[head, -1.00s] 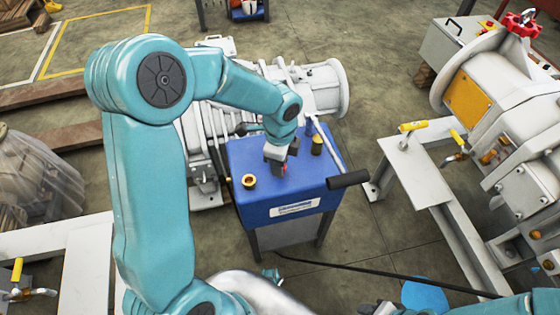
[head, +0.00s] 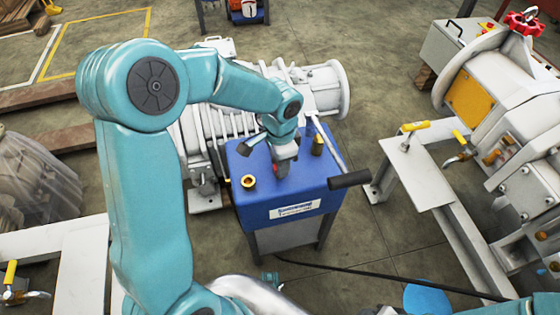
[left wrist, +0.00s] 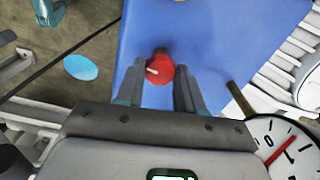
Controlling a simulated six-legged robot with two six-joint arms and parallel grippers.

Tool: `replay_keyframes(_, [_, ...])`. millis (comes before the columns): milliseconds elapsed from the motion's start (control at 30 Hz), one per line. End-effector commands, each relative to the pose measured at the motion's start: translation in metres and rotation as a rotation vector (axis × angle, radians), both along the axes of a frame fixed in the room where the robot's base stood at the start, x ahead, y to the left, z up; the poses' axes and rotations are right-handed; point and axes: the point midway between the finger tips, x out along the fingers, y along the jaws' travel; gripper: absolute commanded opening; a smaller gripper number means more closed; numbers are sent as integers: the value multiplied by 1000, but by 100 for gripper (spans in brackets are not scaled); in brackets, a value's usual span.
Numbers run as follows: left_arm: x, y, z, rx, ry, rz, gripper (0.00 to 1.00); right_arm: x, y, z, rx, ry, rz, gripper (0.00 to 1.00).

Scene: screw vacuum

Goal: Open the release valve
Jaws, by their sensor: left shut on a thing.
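A red round knob with a small white mark (left wrist: 160,68), which looks like the release valve, is on top of the blue pump box (head: 310,195). My left gripper (head: 281,170) reaches down onto the box top. In the left wrist view its two fingers (left wrist: 160,72) stand on either side of the red knob and are shut on it. In the head view the gripper hides most of the knob.
A brass-rimmed opening (head: 249,182) lies left of the gripper. A lever with a black handle (head: 349,179) stands at the box's right side. A round gauge (left wrist: 286,146) shows in the left wrist view. White machinery (head: 500,120) with yellow-handled valves stands at right.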

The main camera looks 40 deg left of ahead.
Motion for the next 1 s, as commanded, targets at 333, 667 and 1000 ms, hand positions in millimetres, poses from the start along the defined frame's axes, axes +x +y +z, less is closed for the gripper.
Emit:
replay_keyframes(333, [1,1,1,2,-2,27,6,0,0,0,0,0,0,43])
replay_keyframes(667, [1,1,1,2,-2,25,63,0,0,0,0,0,0,43])
replay_keyframes(1000, [0,0,7,1,-2,25,63,0,0,2,0,0,0,43])
